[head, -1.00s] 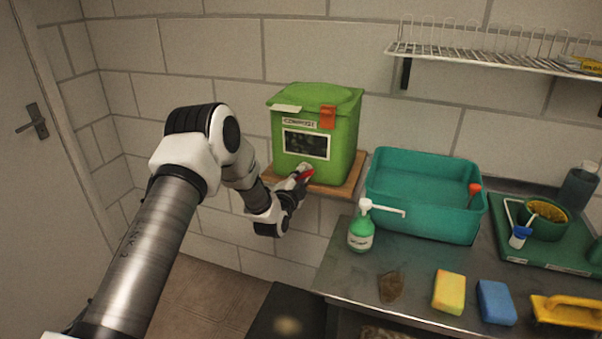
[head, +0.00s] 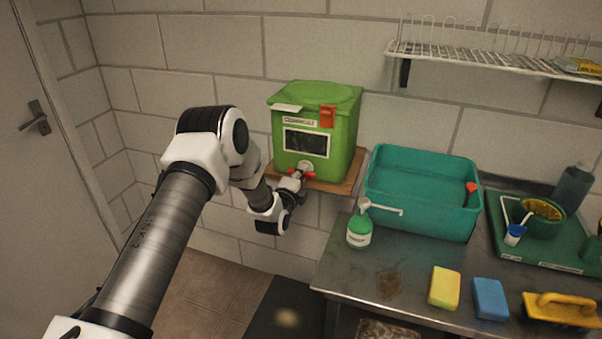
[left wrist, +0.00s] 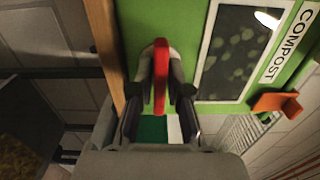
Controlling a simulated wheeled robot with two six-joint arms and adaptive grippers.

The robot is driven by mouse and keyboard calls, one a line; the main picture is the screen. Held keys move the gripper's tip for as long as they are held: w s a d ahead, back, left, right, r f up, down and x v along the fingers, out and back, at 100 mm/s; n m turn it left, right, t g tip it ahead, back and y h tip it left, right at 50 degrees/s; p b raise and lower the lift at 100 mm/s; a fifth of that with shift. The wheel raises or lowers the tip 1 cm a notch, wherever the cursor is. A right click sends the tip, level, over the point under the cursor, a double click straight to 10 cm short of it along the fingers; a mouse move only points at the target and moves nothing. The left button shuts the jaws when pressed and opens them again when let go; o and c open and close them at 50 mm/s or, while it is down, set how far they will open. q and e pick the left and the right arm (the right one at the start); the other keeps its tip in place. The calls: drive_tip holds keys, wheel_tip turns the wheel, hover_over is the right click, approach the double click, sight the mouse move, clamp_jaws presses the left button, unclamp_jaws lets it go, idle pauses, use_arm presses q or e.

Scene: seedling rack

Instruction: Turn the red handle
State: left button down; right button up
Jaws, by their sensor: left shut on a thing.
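The green compost bin (head: 342,150) stands on a wooden wall shelf. A grey tap (head: 306,166) with a red handle (head: 310,174) sits low on its front. The handle lies about level across the bin front, and red shows on both sides of my gripper. My left gripper (head: 295,179) reaches it from the front left. In the left wrist view the red handle (left wrist: 161,70) stands between the two fingers (left wrist: 159,95), which are shut on it. Part of the tap is hidden by the gripper. My right gripper is not in view.
The wooden shelf (head: 345,187) lies under the bin. To the right, a steel counter holds a teal basin (head: 420,215), a green spray bottle (head: 359,231), a yellow sponge (head: 444,287) and a blue sponge (head: 490,299). A wire rack (head: 480,60) hangs above.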

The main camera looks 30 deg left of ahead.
use_arm(q)
drive_tip(key=shift+r, duration=0.2)
drive_tip(key=c, duration=1.2)
unclamp_jaws()
drive_tip(key=shift+w, duration=0.1)
drive_tip(key=shift+d+f, duration=0.1)
drive_tip(key=shift+f, duration=0.05)
drive_tip(key=v, duration=1.2)
